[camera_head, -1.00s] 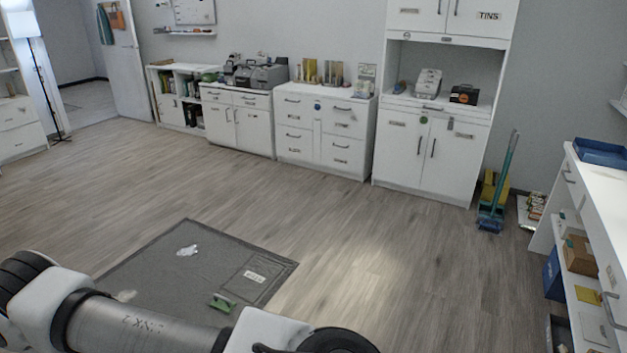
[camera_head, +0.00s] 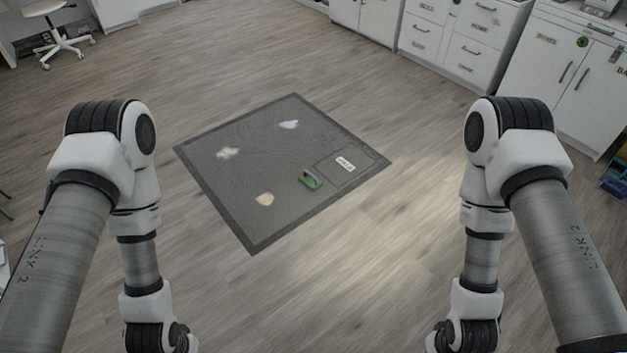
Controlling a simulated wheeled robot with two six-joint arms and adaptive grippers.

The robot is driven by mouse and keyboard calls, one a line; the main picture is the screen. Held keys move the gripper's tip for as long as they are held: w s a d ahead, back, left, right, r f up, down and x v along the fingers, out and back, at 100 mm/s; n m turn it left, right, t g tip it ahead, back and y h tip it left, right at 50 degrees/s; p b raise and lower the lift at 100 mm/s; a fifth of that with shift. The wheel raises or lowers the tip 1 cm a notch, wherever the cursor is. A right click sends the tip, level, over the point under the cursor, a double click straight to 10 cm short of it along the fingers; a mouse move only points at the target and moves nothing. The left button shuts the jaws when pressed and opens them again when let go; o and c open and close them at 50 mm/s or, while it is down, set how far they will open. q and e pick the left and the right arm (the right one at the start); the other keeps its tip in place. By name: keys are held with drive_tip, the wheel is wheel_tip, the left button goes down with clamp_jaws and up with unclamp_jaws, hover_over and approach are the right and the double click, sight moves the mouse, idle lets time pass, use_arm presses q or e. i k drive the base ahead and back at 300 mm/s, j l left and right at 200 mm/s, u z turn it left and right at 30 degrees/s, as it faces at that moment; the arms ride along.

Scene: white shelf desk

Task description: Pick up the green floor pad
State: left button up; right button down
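A small green floor pad (camera_head: 309,180) with what looks like a raised grip lies on the dark grey floor mat (camera_head: 252,236), right of its middle. It is just left of a marked rectangle with a white label (camera_head: 345,163). Both my arms hang down at the sides of the view, bent at the elbows. My grippers are below the bottom edge of the picture, so their state does not show. Nothing touches the green pad.
Three pale patches lie on the mat: one at the back (camera_head: 289,125), one at the left (camera_head: 228,153) and one at the front (camera_head: 265,199). White cabinets (camera_head: 464,38) line the far wall. A white swivel chair (camera_head: 56,38) stands far left. The wood floor around the mat is clear.

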sight(307, 178)
drive_tip(key=i+z, duration=0.1)
drive_tip(key=i, duration=0.4)
drive_tip(key=i+z, duration=0.1)
drive_tip(key=i, duration=0.45)
drive_tip(key=i+j, duration=0.15)
drive_tip(key=i, duration=0.35)
drive_tip(key=i+j+z, duration=0.15)
drive_tip(key=i, duration=0.35)
drive_tip(key=i+j+z, duration=0.1)
drive_tip(key=i, duration=0.45)
